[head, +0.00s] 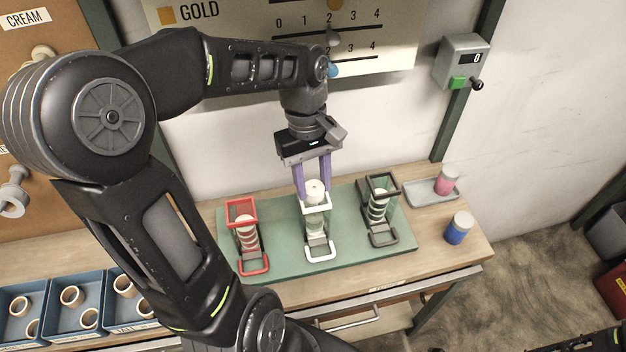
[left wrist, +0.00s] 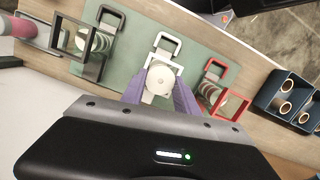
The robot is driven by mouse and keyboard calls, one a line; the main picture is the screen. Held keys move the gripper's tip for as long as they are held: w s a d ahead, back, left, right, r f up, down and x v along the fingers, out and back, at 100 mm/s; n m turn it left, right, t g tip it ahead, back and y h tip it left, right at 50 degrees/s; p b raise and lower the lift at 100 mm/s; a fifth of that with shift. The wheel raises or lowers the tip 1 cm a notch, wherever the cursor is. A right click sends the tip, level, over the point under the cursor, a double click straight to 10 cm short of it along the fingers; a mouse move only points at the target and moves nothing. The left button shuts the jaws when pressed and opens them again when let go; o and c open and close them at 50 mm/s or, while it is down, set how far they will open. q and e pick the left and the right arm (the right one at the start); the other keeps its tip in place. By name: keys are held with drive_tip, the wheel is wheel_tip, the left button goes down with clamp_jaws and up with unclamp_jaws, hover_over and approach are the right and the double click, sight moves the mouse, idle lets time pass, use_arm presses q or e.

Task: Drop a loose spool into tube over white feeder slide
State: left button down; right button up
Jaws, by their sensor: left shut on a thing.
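My left gripper (head: 313,185) is shut on a white spool (head: 315,189) and holds it upright at the top of the tube over the white feeder slide (head: 320,251). The spool also shows between the purple fingers in the left wrist view (left wrist: 160,79). I cannot tell how far the spool sits inside the white tube's square rim (head: 328,203). A red feeder (head: 254,266) stands to the left and a black feeder (head: 384,240) to the right, both with pale spools in their tubes.
The feeders stand on a green mat (head: 285,266). Blue bins (head: 60,334) with spools are at the left front. A counter box (head: 461,60) hangs on the wall.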

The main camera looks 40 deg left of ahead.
idle(0.8)
use_arm(q)
drive_tip(key=c, duration=0.8)
unclamp_jaws()
drive_tip(key=shift+c, duration=0.2)
drive_tip(key=r, duration=0.2)
drive_tip(key=a+r, duration=0.1)
drive_tip(key=r, duration=0.4)
drive_tip(key=shift+w+a+r, duration=0.15)
drive_tip(key=shift+w+r, duration=0.2)
